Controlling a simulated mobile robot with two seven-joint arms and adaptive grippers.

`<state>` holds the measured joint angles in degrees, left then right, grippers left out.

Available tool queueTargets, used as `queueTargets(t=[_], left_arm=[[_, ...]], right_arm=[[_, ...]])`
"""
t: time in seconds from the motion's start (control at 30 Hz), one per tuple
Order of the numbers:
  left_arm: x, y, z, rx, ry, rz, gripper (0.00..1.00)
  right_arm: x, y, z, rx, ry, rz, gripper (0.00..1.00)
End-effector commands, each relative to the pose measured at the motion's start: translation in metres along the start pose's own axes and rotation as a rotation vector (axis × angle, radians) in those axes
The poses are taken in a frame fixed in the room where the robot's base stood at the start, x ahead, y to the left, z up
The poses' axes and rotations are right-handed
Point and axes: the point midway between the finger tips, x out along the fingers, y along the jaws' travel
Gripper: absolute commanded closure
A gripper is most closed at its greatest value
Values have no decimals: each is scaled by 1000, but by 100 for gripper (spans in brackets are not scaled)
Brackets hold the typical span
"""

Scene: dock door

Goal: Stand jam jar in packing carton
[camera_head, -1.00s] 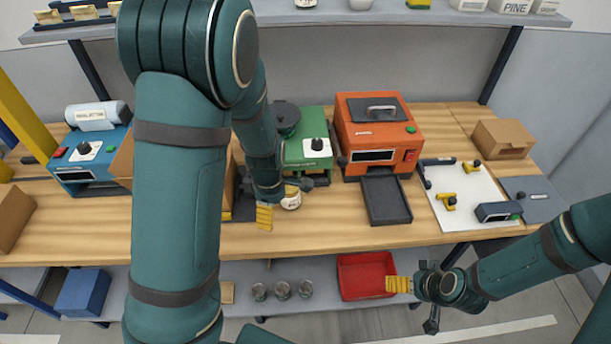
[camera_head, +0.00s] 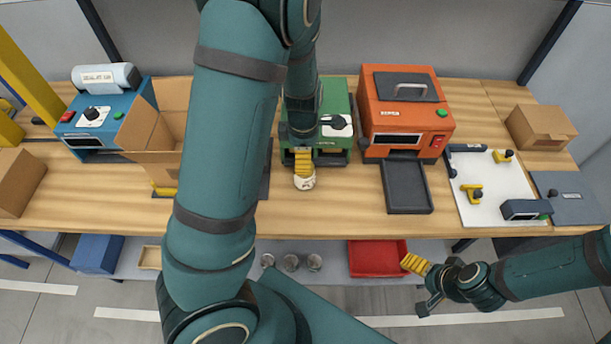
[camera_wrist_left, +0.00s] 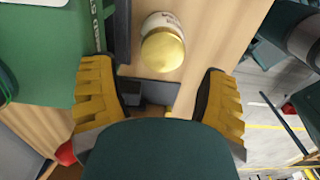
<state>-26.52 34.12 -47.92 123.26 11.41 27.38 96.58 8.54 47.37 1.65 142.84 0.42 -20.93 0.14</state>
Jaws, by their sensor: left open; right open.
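The jam jar (camera_head: 305,183) is a small pale jar on the bench in front of the green machine. In the left wrist view the jar (camera_wrist_left: 163,45) shows a yellow lid and a white label, and it lies ahead of the fingertips. My left gripper (camera_head: 304,163) is open above and just behind the jar; its yellow fingers (camera_wrist_left: 160,92) are spread wide with nothing between them. The packing carton (camera_head: 150,135) stands open on the bench to the left, partly hidden by my left arm. My right gripper (camera_head: 420,284) is open and empty, low at the bench's front right.
The green machine (camera_head: 333,140) stands close behind my left gripper. An orange machine (camera_head: 405,125) with a dark tray (camera_head: 406,187) is to its right. A blue machine (camera_head: 95,118) stands at left. A red bin (camera_head: 377,258) sits on the lower shelf.

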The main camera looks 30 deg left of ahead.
Motion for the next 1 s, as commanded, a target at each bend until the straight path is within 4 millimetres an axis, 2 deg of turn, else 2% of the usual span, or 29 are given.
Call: queueTargets(t=[0.23,0.5,0.83,0.87,1.0], left_arm=[[18,-1,0,-2,0,-1,25],[55,-2,4,0,0,-2,25],[61,-2,5,0,-1,1,25],[61,-2,5,0,-1,1,28],[61,-2,5,0,-1,1,77]], right_arm=[[6,2,1,-1,0,1,15],[17,6,2,-1,0,3,15],[17,6,2,-1,1,4,15],[17,6,2,-1,1,4,15],[17,6,2,-1,0,4,15]])
